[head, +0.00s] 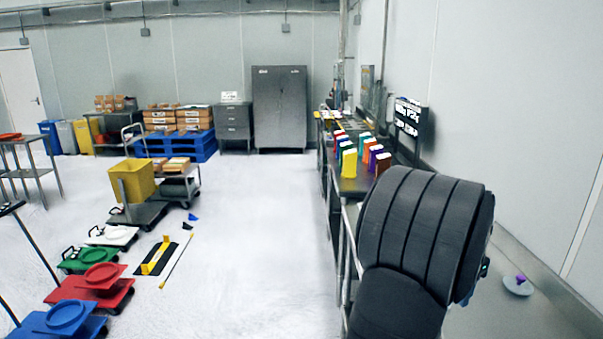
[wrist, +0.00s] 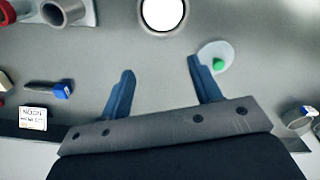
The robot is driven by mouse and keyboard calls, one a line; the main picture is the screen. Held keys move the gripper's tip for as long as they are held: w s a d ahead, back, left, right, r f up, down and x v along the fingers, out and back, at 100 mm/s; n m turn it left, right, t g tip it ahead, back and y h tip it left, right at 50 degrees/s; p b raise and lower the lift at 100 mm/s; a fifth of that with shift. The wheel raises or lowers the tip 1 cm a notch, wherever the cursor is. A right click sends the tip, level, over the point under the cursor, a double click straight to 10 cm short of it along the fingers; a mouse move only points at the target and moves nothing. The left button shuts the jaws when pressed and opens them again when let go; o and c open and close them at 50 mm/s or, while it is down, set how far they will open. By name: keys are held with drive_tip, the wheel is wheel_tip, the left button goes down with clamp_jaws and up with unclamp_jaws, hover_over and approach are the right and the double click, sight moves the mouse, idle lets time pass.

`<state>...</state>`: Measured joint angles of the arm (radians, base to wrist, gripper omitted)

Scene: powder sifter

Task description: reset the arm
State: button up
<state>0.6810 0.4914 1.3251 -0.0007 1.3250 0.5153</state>
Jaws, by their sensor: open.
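My gripper (wrist: 160,66) shows in the wrist view with its two blue fingers spread apart and nothing between them. It is above a grey worktop (wrist: 150,45), and its height over it is hard to judge. In the head view my dark arm fills the lower right and the gripper itself is hidden behind it or out of frame.
In the wrist view, a pale disc with a green knob (wrist: 218,64) lies beside the right fingertip. A bright white round thing (wrist: 163,14) lies ahead, a grey cylinder (wrist: 66,11) at upper left, a blue-ended tool (wrist: 62,90) at left. Coloured boxes (head: 349,163) line the bench.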

drive_tip(key=w+a+f+n, duration=0.2)
drive_tip(key=w+a, duration=0.3)
drive_tip(key=w, duration=0.4)
drive_tip(key=w+a+f+n, duration=0.1)
drive_tip(key=w+a, duration=0.3)
drive_tip(key=w, duration=0.5)
drive_tip(key=w+a+f+n, duration=0.2)
drive_tip(key=a+f+n, duration=0.1)
drive_tip(key=a+f, duration=0.5)
drive_tip(key=shift+w+a+f+n, duration=0.3)
drive_tip(key=shift+a+n, duration=0.1)
drive_tip(key=shift+a, duration=1.2)
drive_tip(key=shift+o, duration=0.4)
